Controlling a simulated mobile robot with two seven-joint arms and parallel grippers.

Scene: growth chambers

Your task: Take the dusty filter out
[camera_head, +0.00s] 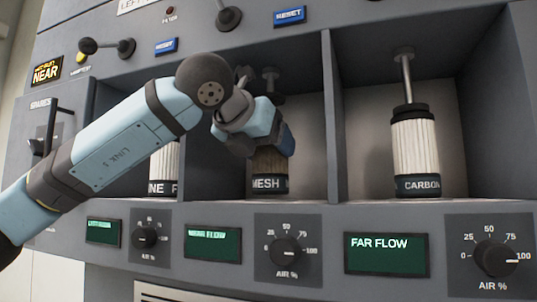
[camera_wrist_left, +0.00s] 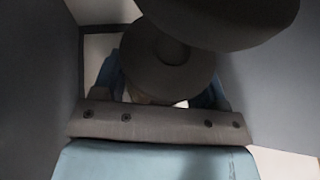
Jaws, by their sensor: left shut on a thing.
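The dusty filter (camera_head: 268,163) is the brown, discoloured one labelled MESH, upright in the middle bay. My left gripper (camera_head: 284,138) reaches into that bay and is shut on its upper part. My wrist covers the filter's top and most of the fingers. In the left wrist view a round dark cap of the filter (camera_wrist_left: 165,62) sits between the blue-sided fingers (camera_wrist_left: 160,92). Whether the filter still touches its fitting above is hard to tell. My right gripper is not in view.
A pale filter (camera_head: 165,165) stands in the left bay, partly behind my arm, and a pale CARBON filter (camera_head: 414,148) hangs in the right bay. Grey partitions (camera_head: 330,120) wall the middle bay closely. Below are dials (camera_head: 287,250) and green displays (camera_head: 387,254).

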